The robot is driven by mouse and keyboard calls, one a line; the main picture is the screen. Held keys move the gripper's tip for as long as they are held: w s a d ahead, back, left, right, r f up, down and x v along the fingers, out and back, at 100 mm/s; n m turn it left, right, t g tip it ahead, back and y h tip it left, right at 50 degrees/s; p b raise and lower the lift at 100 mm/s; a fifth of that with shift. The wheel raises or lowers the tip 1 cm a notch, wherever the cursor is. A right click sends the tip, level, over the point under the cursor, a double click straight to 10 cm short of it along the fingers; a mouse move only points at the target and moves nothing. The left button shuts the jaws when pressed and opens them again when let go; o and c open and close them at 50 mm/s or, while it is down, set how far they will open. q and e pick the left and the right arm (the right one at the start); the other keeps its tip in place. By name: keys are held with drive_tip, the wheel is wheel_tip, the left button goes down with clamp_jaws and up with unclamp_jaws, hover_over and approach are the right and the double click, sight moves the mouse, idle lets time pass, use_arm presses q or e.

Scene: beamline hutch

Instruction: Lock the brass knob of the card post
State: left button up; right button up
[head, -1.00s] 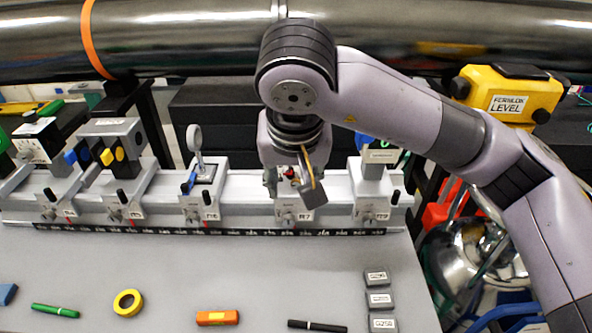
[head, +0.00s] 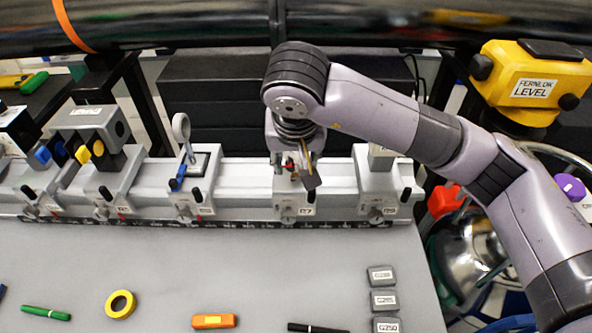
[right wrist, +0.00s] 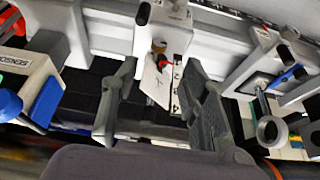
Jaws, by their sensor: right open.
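The card post stands on the carrier labelled R7 (head: 290,196) on the pale rail. The right wrist view shows its white card (right wrist: 155,82) with dark marks, a small brass knob (right wrist: 158,47) and a red part beside the knob. My right gripper (head: 297,172) is above the R7 carrier and hides much of the post in the head view. In the right wrist view its open fingers (right wrist: 160,75) are on either side of the card, with gaps visible. I see no grip on the knob. My left gripper is out of view.
A ring-topped post (head: 182,130) stands on the carrier to the left, and another carrier (head: 377,190) is close on the right. A large dark pipe (head: 200,22) runs behind and above.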

sight(296, 177)
drive_tip(key=p+x, duration=0.2)
drive_tip(key=x, duration=0.7)
drive_tip(key=shift+w+f, duration=0.2)
drive_tip(key=shift+f, duration=0.2)
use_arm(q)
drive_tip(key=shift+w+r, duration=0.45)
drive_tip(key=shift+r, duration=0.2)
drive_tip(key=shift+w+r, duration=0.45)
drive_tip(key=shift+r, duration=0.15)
use_arm(e)
clamp_jaws()
